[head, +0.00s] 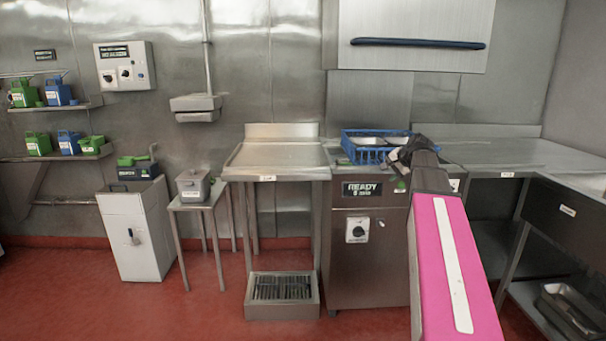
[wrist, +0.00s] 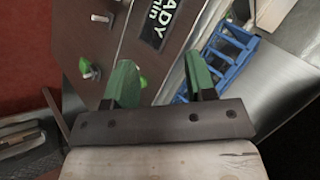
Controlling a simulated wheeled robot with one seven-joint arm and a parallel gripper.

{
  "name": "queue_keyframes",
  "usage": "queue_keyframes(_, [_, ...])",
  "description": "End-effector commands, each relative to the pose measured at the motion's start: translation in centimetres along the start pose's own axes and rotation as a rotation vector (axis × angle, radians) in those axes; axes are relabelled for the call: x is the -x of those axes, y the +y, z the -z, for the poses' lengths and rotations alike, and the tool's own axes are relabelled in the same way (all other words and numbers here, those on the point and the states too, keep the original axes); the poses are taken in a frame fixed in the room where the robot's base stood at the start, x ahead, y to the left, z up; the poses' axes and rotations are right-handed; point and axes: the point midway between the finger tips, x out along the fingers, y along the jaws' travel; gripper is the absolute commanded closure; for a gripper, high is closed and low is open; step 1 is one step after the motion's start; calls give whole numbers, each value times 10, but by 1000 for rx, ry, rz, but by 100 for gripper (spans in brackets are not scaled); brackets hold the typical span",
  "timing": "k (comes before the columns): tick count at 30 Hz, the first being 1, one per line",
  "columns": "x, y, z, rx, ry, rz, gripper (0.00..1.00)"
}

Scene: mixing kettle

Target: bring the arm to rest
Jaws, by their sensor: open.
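My arm (head: 453,265) reaches from the lower right of the head view toward the machine (head: 350,275) with the READY display. Its far end is over the machine's top, beside the blue rack. My gripper (wrist: 162,82) shows in the wrist view with its two green-tipped fingers apart and nothing between them. In the head view the gripper is mostly hidden behind the arm. The wrist view looks past the fingers at the machine's front, with the display (wrist: 158,22) and a green knob (wrist: 84,66).
A blue rack (head: 352,150) with metal pans stands on the machine; it also shows in the wrist view (wrist: 232,60). A hood with a dark handle (head: 415,43) hangs above. Steel counters (head: 490,152) run right.

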Motion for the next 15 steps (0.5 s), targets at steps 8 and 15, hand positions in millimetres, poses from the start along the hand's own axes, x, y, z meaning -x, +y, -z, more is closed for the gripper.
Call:
queue_keyframes(8, [-78,80,-96,174,-103,-185,50])
queue_keyframes(15, [-122,148,-176,343,-207,-334,50])
